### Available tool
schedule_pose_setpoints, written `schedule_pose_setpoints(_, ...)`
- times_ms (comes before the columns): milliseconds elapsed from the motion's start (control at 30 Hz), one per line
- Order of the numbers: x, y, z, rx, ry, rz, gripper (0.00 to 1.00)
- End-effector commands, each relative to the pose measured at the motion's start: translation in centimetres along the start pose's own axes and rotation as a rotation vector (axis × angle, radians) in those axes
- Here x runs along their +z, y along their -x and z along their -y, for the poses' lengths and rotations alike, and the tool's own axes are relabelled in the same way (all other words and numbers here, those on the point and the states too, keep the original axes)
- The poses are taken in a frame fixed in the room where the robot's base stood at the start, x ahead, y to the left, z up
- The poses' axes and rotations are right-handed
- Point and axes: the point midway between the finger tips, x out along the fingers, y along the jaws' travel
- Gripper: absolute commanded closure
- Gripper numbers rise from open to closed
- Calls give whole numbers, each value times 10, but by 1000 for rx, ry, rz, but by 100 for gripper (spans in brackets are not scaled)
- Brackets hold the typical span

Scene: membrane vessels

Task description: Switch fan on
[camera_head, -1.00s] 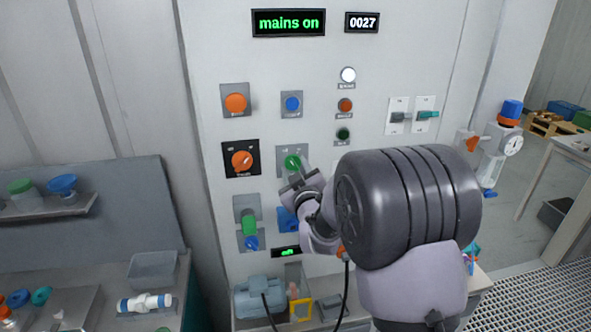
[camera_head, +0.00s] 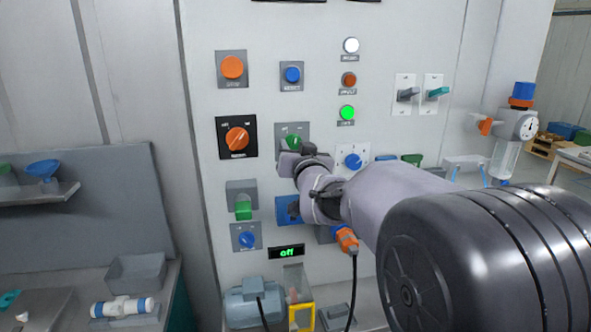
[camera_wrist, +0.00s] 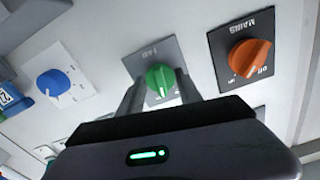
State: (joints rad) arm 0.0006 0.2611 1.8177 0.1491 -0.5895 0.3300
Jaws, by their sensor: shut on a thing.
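The green fan knob (camera_head: 293,142) sits on a grey plate on the white panel; it also shows in the wrist view (camera_wrist: 160,80), its plate label partly readable as FAN. My gripper (camera_head: 291,160) is at this knob, and in the wrist view its two fingers (camera_wrist: 160,95) stand on either side of it, shut on it. The knob's lower part is hidden by the gripper in the head view. A small display (camera_head: 286,252) below reads "off" in green. The green lamp (camera_head: 347,113) on the panel is lit.
The orange mains knob (camera_head: 237,139) is left of the fan knob, with the blue reset button (camera_head: 292,75) above. A blue knob (camera_head: 353,161) is to the right. A grey-blue motor (camera_head: 254,303) stands below, with a bench (camera_head: 75,285) at left.

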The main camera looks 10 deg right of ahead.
Motion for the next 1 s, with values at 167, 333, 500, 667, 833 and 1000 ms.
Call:
schedule_pose_setpoints(167,5,0,0,-1,-134,-2,99)
schedule_pose_setpoints(333,3,0,0,0,-237,-1,99)
schedule_pose_setpoints(500,2,0,0,0,-307,-1,99)
schedule_pose_setpoints(667,0,0,1,0,-343,-1,99)
schedule_pose_setpoints(833,0,0,1,0,-360,0,99)
schedule_pose_setpoints(1000,-1,0,1,0,-363,0,99)
